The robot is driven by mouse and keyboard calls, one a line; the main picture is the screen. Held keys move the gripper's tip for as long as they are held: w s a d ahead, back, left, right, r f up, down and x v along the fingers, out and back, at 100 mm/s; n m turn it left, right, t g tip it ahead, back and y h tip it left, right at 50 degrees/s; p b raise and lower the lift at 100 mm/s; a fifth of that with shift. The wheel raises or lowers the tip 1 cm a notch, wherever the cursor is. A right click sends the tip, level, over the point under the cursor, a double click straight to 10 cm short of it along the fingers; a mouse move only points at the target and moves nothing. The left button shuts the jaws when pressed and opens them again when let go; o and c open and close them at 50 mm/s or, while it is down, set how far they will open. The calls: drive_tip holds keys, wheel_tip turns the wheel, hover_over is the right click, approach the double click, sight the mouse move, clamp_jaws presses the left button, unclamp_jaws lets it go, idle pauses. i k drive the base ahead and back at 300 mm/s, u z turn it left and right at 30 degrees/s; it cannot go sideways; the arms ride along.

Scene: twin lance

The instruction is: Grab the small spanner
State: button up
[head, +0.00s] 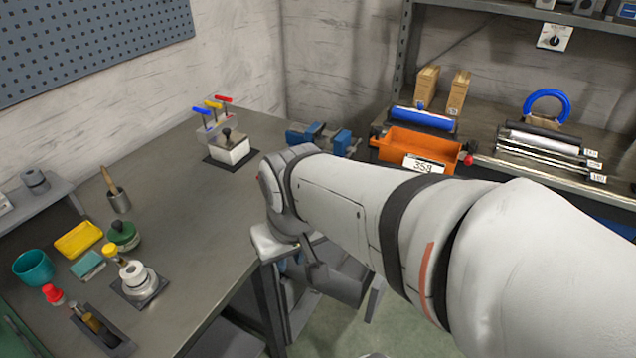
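I cannot make out a small spanner anywhere in the head view. My arm reaches in from the right and bends down at the wrist, beside the right edge of the workbench (190,205). Grey parts that may belong to my gripper show below the wrist, partly behind the arm. I cannot make out two fingertips, or whether anything is between them.
An orange bin (425,148) marked 359 sits on the shelf at right, with rods beside it. A blue vise (320,138) stands at the bench's far corner. A teal cup (33,268), yellow tray (78,240) and several small items crowd the left. The bench's middle is clear.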

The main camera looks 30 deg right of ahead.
sight(342, 261)
drive_tip(key=u, duration=0.15)
drive_tip(key=k, duration=1)
drive_tip(key=z, duration=1)
drive_tip(key=i, duration=1)
drive_tip(key=u, duration=0.45)
